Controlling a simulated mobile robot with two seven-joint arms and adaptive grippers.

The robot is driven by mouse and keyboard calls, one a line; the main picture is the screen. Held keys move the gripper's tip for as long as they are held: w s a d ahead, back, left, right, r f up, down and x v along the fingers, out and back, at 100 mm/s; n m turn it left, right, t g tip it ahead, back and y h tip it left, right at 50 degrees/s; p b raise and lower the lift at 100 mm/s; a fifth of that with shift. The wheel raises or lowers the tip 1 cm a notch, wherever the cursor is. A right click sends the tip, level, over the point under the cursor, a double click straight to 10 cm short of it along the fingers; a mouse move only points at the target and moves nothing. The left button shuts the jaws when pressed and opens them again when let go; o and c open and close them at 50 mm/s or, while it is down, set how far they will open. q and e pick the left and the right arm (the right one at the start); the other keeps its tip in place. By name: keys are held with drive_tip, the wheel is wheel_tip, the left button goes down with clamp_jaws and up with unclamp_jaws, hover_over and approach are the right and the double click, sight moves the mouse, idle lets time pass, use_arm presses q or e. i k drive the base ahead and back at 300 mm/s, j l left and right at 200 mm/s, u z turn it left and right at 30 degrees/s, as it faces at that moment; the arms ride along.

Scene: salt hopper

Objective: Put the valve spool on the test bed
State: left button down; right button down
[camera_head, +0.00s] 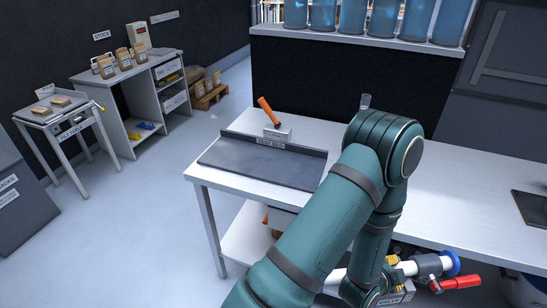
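The test bed (247,166) is a dark grey flat plate with a raised, labelled back edge, at the left end of the white bench. Nothing lies on its plate. The valve spool (432,265) shows at the bottom right, below the bench's front edge. It has a white pipe, a blue end flange, a red lever and a metal body. My teal arm rises from the bottom, bends above the bench and comes down in front of the spool, hiding part of it. I see neither gripper, and cannot tell whether the spool is held or supported.
A dark pad (533,207) lies at the bench's right. A small table (62,122) and stock shelf (128,78) stand left; the floor between is clear.

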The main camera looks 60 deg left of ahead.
sight(258, 156)
drive_tip(key=k+j, duration=0.2)
drive_tip(key=j, duration=0.3)
drive_tip(key=k+j+z, duration=0.15)
drive_tip(key=j, duration=0.35)
drive_tip(key=k+j, duration=0.3)
drive_tip(key=j, duration=0.15)
drive_tip(key=k+j+z, duration=0.15)
drive_tip(key=j, duration=0.35)
drive_tip(key=k+j, duration=0.3)
drive_tip(key=k+j+z, duration=0.1)
drive_tip(key=k+j, duration=0.15)
drive_tip(key=j, duration=0.3)
